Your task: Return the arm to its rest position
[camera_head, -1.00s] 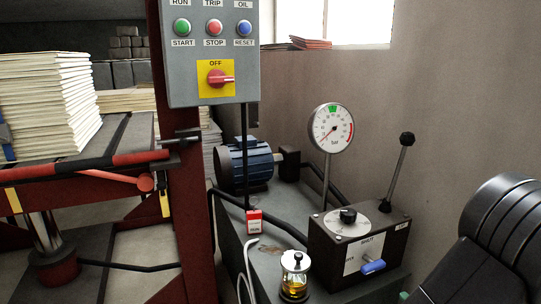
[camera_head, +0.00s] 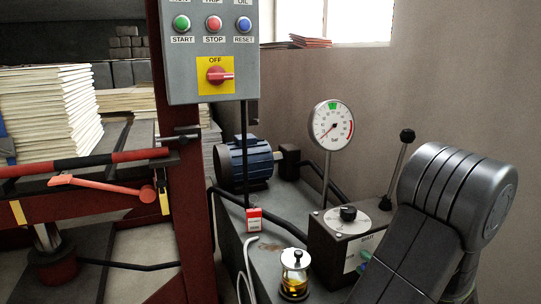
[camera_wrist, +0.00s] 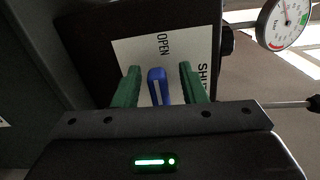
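My gripper (camera_wrist: 160,80) is open in the wrist view. Its two green fingers stand on either side of a blue valve handle (camera_wrist: 158,88), with a gap on both sides and no contact. A white plate behind it reads "OPEN" and "SHUT" (the second word is partly hidden). In the head view my arm (camera_head: 430,215) reaches in from the right, its large grey joint highest. It covers the right part of the valve box (camera_head: 325,243) and most of the blue handle. The gripper itself is mostly hidden there.
A pressure gauge (camera_head: 331,126) on a post and a black-knobbed lever (camera_head: 399,160) stand close by the arm. An oil glass (camera_head: 294,276), a motor (camera_head: 245,163) and a control panel (camera_head: 213,60) stand left. A press holds a stack of sheets (camera_head: 50,115). The wall side is open.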

